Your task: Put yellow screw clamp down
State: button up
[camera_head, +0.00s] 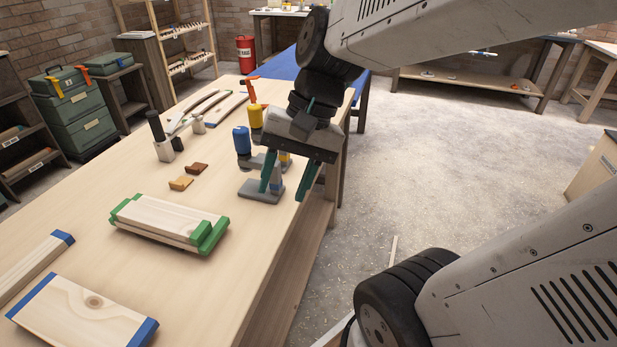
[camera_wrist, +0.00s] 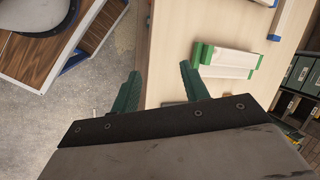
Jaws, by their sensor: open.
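The yellow screw clamp shows by its yellow handle (camera_head: 256,116), which stands upright near the right edge of the workbench (camera_head: 185,262). My gripper and the neighbouring clamp hide much of its lower part. A blue-handled clamp (camera_head: 242,141) stands just in front of it, and an orange handle (camera_head: 252,90) rises behind it. My gripper (camera_head: 286,195) is open beside these clamps, over the bench's right edge, pointing down. In the wrist view the two green fingers of my gripper (camera_wrist: 159,86) are wide apart, with only bench edge and floor between them.
A green-ended wooden piece (camera_head: 170,219) and blue-ended boards (camera_head: 85,310) lie on the near bench. A grey plate (camera_head: 258,194) lies below my gripper. Bare bench separates them.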

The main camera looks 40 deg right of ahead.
jog(key=s+d+r+n+h, duration=0.1)
jog(key=s+d+n+h, duration=0.1)
jog(key=s+n+h, duration=0.2)
jog(key=s+n, duration=0.2)
jog(key=shift+s+d+n+t+h, duration=0.2)
jog(key=shift+d+n+t+h, duration=0.1)
jog(key=shift+n+t, duration=0.1)
jog(key=shift+r, duration=0.1)
jog(key=shift+c, duration=1)
